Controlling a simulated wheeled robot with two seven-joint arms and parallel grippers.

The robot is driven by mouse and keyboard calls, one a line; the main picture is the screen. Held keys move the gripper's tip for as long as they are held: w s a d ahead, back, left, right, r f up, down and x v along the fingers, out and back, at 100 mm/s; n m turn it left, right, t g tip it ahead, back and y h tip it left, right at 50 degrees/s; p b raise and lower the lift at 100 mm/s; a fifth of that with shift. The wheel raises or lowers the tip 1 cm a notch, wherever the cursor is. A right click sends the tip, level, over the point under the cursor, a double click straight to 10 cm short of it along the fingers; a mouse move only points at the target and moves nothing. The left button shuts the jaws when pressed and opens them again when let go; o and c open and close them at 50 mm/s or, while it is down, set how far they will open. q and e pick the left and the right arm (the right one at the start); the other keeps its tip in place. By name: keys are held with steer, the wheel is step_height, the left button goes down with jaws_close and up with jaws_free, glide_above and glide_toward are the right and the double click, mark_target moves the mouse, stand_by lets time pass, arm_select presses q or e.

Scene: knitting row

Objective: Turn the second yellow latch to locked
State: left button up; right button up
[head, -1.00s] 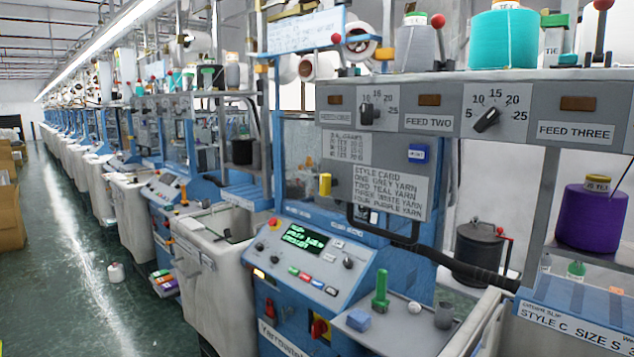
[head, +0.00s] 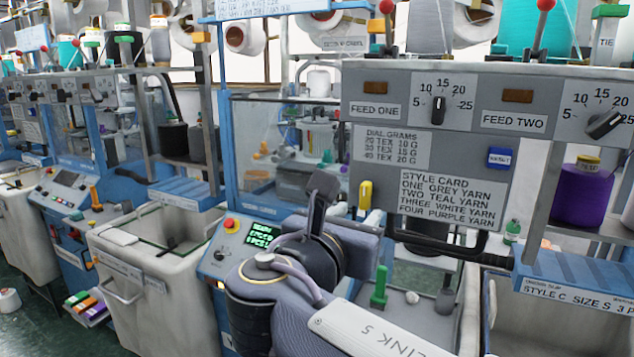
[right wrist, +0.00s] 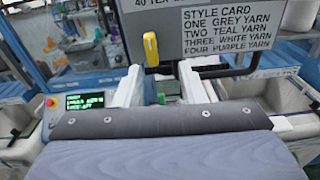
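A yellow latch (head: 365,195) hangs upright on the lower left edge of the grey feed panel (head: 377,172), left of the style card. It also shows in the right wrist view (right wrist: 150,48), just above and beyond my fingertips. My right gripper (head: 342,212) is raised in front of the machine, close to the latch and lower left of it. In the right wrist view my right gripper (right wrist: 160,82) has its two pale fingers apart with nothing between them. I cannot tell the exact gap to the latch. My left gripper is out of view.
A dark bar handle (head: 470,250) runs below the panel. The control box with a green display (head: 258,235) is partly behind my right arm. A green peg (head: 380,287) stands on the tray. Open bins (head: 150,262) flank the machine; purple yarn (head: 580,197) sits at right.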

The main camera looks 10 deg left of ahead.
mark_target(364, 192)
steer(key=shift+n+t, duration=0.3)
steer(key=shift+t, duration=0.1)
steer(key=x, duration=0.2)
steer(key=p+x, duration=0.1)
steer(key=x, duration=0.1)
steer(key=a+r+x, duration=0.1)
steer(key=x, duration=0.2)
steer(key=shift+w+p, duration=0.15)
steer(key=shift+p, duration=0.25)
steer(key=shift+a, duration=0.1)
steer(key=shift+c, duration=0.4)
jaws_close()
